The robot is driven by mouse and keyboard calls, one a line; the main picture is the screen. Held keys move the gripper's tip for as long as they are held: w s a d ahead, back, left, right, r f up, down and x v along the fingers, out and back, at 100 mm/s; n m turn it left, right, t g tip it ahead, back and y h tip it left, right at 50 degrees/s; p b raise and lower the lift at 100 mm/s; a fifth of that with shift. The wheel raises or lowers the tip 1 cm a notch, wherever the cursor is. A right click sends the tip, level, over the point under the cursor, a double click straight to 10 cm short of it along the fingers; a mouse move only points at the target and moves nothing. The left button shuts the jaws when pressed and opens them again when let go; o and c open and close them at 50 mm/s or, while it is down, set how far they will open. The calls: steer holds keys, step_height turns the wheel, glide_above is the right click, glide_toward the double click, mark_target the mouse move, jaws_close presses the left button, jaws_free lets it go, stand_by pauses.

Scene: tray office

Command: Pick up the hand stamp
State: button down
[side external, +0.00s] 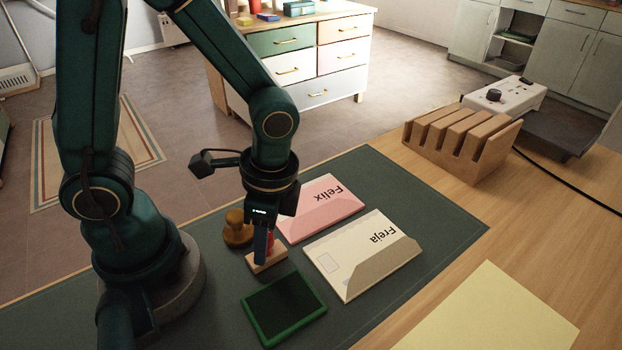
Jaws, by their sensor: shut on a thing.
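The hand stamp, with a light wooden base (267,261) and a red handle, is at the near end of my gripper (266,246). My gripper points down and is shut on the handle, which is mostly hidden by the fingers. The base is close to the dark green mat (440,235); I cannot tell whether it touches the mat.
A brown round-knobbed wooden object (238,230) stands just left of my gripper. A green-framed ink pad (284,307) lies in front. A pink "Felix" envelope (318,208) and a cream "Freja" envelope (345,243) lie right. A slotted wooden rack (462,143) stands farther back.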

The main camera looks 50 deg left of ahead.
steer(key=shift+r, duration=0.1)
steer(key=shift+w+r, duration=0.1)
steer(key=shift+r, duration=0.45)
steer(key=r, duration=0.3)
steer(key=shift+a+r, duration=0.2)
steer(key=shift+a, duration=0.2)
steer(key=s+a+r, duration=0.2)
steer(key=a+r, duration=0.4)
steer(key=a, duration=0.4)
steer(key=shift+s+a+r, duration=0.15)
steer(key=shift+s+a, duration=0.05)
steer(key=shift+a, duration=0.15)
